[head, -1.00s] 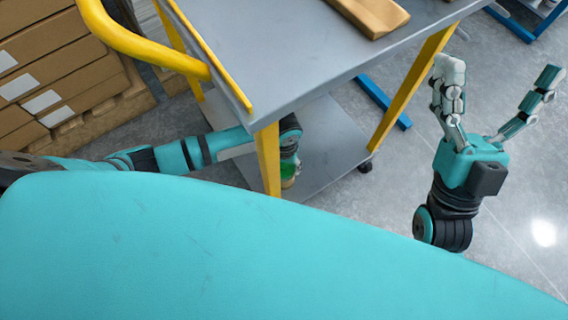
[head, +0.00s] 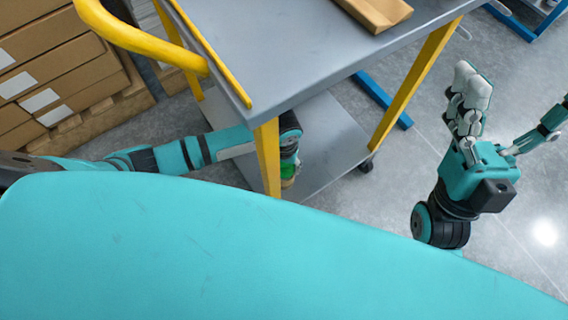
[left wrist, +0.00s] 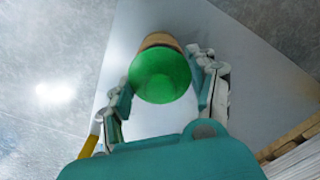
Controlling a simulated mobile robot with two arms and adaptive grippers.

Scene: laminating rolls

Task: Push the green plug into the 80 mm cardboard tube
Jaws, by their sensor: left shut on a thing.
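The green plug (left wrist: 160,75) shows as a round green face in the left wrist view. The brown cardboard tube (left wrist: 160,41) is right behind it, mostly hidden by it. In the head view the green plug (head: 288,165) shows just above the tube (head: 288,183), beside the trolley's near yellow leg. My left gripper (left wrist: 164,72) has its fingers on both sides of the plug and is shut on it. How deep the plug sits in the tube is hidden. My right gripper (head: 517,90) is open and empty, out to the right.
The trolley's grey top (head: 285,45) overhangs my left arm, and its lower shelf (head: 335,140) lies below. Yellow legs (head: 267,155) stand close to my left gripper. A brown piece (head: 375,12) lies on the top. Cardboard boxes (head: 55,70) are stacked at the left.

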